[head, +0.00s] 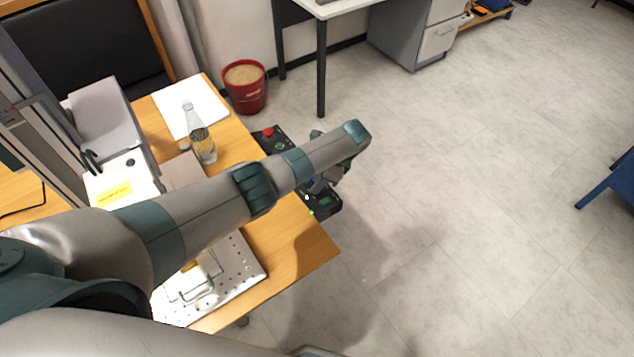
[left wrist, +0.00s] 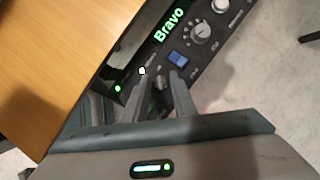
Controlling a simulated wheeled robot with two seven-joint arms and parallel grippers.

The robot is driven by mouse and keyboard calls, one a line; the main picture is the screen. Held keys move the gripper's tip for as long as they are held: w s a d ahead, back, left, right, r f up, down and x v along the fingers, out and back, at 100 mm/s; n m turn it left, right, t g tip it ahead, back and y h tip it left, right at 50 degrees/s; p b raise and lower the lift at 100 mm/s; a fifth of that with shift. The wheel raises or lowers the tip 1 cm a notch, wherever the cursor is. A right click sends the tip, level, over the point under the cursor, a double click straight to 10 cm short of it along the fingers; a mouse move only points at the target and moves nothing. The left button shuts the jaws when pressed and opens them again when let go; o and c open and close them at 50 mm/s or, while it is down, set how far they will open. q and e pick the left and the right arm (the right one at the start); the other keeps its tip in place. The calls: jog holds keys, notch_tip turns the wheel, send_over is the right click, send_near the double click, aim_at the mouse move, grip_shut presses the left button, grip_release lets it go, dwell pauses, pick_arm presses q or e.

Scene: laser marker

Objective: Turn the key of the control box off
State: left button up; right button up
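The black control box (head: 322,206) sits at the right edge of the wooden table, partly hidden under my left arm in the head view. In the left wrist view the control box (left wrist: 215,55) shows a green "Bravo" display, a round knob, a blue rocker switch and small lit lamps. A small grey key-like part (left wrist: 161,80) shows between the fingertips, below the blue switch. My left gripper (left wrist: 163,84) is over the panel, its two fingers apart on either side of that part. I cannot tell whether they touch it. My right gripper is not in view.
A red emergency button (head: 268,132) shows above my arm. A glass bottle (head: 202,140), white papers (head: 190,105) and a perforated plate (head: 235,268) are on the table. A red bucket (head: 244,88) stands on the floor behind.

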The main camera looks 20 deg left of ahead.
pick_arm(q)
jog(key=shift+a+f, duration=0.15)
jog(key=shift+f, duration=0.25)
grip_shut()
